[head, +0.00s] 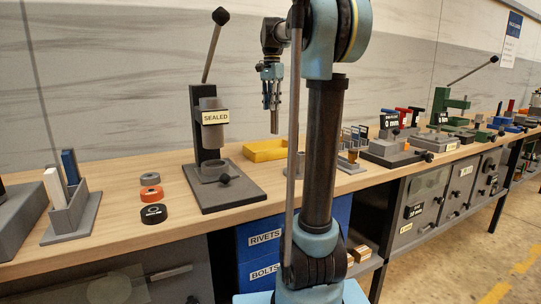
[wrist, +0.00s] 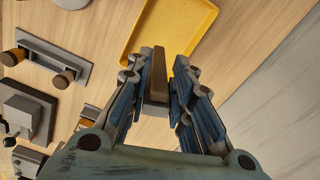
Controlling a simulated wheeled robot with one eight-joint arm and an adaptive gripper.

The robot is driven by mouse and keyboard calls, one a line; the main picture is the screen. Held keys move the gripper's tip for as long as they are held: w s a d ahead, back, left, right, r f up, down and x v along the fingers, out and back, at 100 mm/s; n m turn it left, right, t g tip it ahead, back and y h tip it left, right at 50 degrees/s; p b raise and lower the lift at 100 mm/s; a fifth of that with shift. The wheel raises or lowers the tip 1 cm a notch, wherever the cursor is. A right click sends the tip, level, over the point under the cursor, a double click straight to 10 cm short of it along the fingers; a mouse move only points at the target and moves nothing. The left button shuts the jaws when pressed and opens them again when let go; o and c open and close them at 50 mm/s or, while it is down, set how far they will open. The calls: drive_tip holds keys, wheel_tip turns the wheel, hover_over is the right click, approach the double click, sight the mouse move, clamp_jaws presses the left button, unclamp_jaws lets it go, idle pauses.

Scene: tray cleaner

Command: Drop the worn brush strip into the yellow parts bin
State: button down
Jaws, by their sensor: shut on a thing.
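My gripper (head: 270,98) is raised above the workbench in the head view. In the wrist view my gripper (wrist: 157,95) is shut on the worn brush strip (wrist: 159,72), a narrow brown bar with a grey block at its base. The strip sticks out past the fingertips. The yellow parts bin (wrist: 204,16) is a shallow open tray just beyond, and the strip's far end overlaps its near edge in this view. In the head view the yellow bin (head: 264,150) lies on the bench below my gripper, partly hidden by my arm. Its visible floor looks empty.
A dark press with a SEALED label (head: 215,117) stands left of the bin. A grey fixture with pegs (wrist: 50,62) lies left in the wrist view. Bare wood surrounds the bin's right side.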

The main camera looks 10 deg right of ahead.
sight(272, 117)
drive_tip(key=shift+f, duration=3.05)
drive_tip(key=c, duration=1.3)
unclamp_jaws()
drive_tip(key=shift+c, duration=0.2)
drive_tip(key=shift+r, duration=0.1)
wheel_tip(272, 117, up, 12)
drive_tip(key=shift+f, duration=0.15)
